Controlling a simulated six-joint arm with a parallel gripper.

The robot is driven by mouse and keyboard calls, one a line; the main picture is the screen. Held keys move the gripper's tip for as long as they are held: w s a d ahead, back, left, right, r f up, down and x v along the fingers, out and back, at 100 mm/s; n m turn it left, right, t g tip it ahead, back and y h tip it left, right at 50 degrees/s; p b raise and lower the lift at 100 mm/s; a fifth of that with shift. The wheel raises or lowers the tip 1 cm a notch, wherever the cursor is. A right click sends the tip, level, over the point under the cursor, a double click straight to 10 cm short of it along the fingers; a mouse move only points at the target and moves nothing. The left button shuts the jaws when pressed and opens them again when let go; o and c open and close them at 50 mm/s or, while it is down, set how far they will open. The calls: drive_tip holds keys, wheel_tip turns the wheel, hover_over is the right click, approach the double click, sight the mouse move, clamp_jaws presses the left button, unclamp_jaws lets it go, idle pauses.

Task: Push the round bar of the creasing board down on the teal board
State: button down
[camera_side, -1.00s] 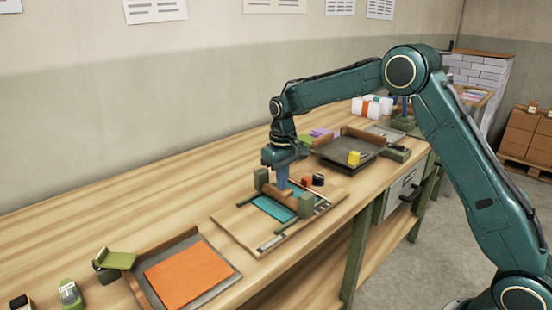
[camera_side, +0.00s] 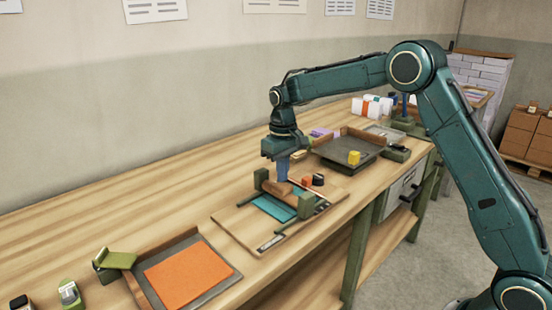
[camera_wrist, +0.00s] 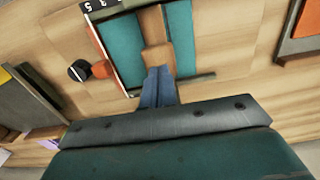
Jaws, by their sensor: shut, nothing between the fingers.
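The creasing board is a wooden base (camera_side: 232,220) on the bench with a teal board (camera_side: 272,208) on it. Green posts (camera_side: 306,205) stand at both ends of its brown round bar (camera_side: 279,189), which crosses over the teal board. The bar also shows in the wrist view (camera_wrist: 157,57), with teal (camera_wrist: 123,42) on both sides. My gripper (camera_side: 283,180) points down with its blue fingers shut and empty. Its fingertips (camera_wrist: 159,70) are right at the bar, between the posts. I cannot tell whether they touch it.
An orange sheet (camera_side: 188,276) lies in a grey tray at the front left. Small dark and orange pieces (camera_side: 318,180) sit beside the bar.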

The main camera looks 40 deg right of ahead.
sight(282, 185)
drive_tip(key=shift+r, duration=2.2)
drive_tip(key=shift+s+r, duration=0.3)
drive_tip(key=shift+r, duration=0.1)
drive_tip(key=s+a+r+t, duration=0.1)
drive_tip(key=s+r, duration=0.4)
drive_tip(key=s, duration=0.3)
drive_tip(key=s+a+r+t, duration=0.1)
drive_tip(key=s+r+t, duration=0.1)
drive_tip(key=s+r, duration=0.55)
drive_tip(key=s+f+t, duration=0.1)
drive_tip(key=s+f, duration=0.1)
drive_tip(key=s, duration=0.8)
drive_tip(key=s+f+t, duration=0.1)
drive_tip(key=s+f, duration=0.2)
drive_tip(key=s, duration=0.7)
drive_tip(key=shift+a+f+t, duration=0.25)
drive_tip(key=shift+f+t, duration=0.05)
drive_tip(key=shift+f, duration=0.05)
